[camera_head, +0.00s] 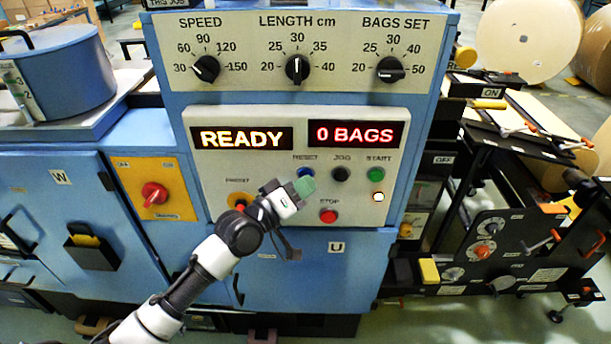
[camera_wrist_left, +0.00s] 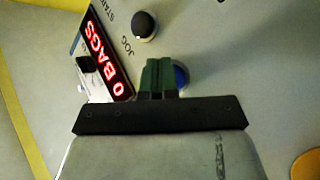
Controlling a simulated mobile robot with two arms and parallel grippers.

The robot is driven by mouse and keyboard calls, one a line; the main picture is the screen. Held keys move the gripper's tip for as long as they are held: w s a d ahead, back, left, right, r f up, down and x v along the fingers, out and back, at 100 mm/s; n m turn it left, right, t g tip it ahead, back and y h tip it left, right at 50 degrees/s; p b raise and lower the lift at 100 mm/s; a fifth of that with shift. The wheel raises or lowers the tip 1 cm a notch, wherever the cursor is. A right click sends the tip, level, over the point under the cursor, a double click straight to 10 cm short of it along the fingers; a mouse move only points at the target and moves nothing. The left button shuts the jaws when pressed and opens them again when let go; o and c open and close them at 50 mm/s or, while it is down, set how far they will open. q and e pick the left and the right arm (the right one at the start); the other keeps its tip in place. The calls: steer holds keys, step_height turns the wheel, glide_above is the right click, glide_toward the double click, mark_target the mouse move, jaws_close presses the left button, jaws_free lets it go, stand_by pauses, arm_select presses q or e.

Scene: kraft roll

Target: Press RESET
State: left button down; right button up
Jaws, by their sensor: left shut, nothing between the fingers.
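The blue RESET button (camera_head: 306,172) is on the pale control panel, under its RESET label, and is partly hidden by my gripper. My left gripper (camera_head: 304,186) is shut and empty, its green fingertips just below the button in the head view. In the left wrist view the green fingers (camera_wrist_left: 158,78) overlap the blue RESET button (camera_wrist_left: 182,76), which shows beside them. I cannot tell whether the fingertips touch it. The displays read READY (camera_head: 243,138) and 0 BAGS (camera_head: 351,134). My right gripper is not in view.
A black JOG button (camera_head: 341,174) and a green START button (camera_head: 376,174) sit to the right of RESET. A red STOP button (camera_head: 328,216) is below. An orange-yellow PRESET control (camera_head: 238,200) is left, partly behind my arm. A lit white lamp (camera_head: 378,197) is under START.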

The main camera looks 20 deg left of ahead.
arm_select(q)
steer(key=shift+s+d+p, duration=0.2)
steer(key=shift+s+p, duration=0.35)
steer(key=shift+s, duration=0.2)
steer(key=s+p, duration=0.1)
steer(key=s, duration=0.1)
steer(key=s+d+p, duration=0.1)
steer(key=s, duration=0.1)
steer(key=shift+s+d+p, duration=0.2)
steer(key=shift+s+p, duration=0.2)
stand_by(0.4)
